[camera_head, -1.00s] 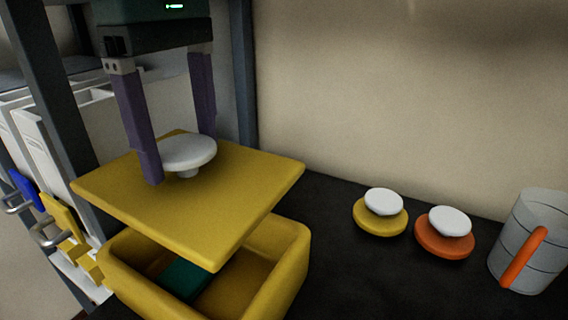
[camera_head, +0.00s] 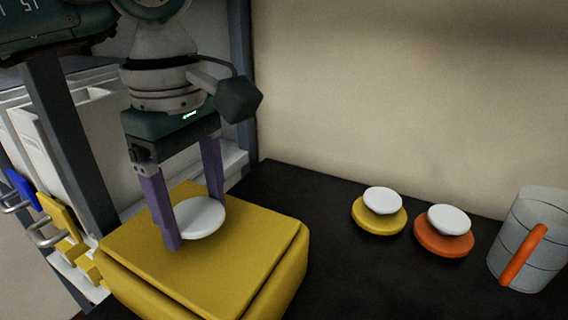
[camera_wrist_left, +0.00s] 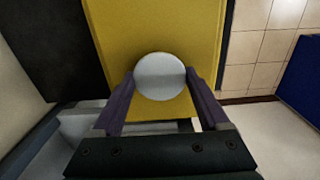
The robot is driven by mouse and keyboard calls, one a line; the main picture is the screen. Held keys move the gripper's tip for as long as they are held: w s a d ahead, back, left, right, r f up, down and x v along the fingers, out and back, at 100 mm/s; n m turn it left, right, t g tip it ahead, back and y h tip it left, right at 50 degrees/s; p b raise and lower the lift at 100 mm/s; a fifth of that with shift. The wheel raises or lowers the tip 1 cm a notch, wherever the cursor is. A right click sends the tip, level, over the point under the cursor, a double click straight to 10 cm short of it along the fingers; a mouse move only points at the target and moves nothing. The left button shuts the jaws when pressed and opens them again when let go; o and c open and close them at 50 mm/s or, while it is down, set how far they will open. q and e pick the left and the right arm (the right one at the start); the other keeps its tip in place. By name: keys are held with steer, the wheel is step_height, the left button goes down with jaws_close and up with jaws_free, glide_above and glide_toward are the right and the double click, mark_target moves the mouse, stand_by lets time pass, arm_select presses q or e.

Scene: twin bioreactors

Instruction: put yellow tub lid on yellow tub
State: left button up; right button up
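The yellow tub lid (camera_head: 250,240) is a flat square plate with a round white knob (camera_head: 200,218). It lies level on top of the yellow tub (camera_head: 285,275) and covers its opening. A thin dark line runs between the lid's edge and the tub at the right; I cannot tell whether it is fully seated. My left gripper (camera_head: 192,222) comes down from above, with its purple fingers on either side of the knob, shut on it. The left wrist view shows the knob (camera_wrist_left: 160,76) between both fingertips, over the yellow lid (camera_wrist_left: 155,30). My right gripper is not in view.
On the black bench (camera_head: 330,255) to the right stand a yellow disc (camera_head: 379,220) and an orange disc (camera_head: 444,240), each with a white knob, and a clear mug (camera_head: 530,240) with an orange handle. A grey frame post (camera_head: 70,140) and white bins are at the left.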

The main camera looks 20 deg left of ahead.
mark_target(196, 212)
arm_select(q)
steer(key=o, duration=0.3)
steer(key=shift+o, duration=0.2)
steer(key=shift+r+p, duration=0.3)
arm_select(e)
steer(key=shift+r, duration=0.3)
arm_select(q)
steer(key=shift+r, duration=0.35)
arm_select(e)
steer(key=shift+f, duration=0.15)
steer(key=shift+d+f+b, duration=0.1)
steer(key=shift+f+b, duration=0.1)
steer(key=shift+b, duration=0.1)
arm_select(q)
step_height(196, 212, up, 11)
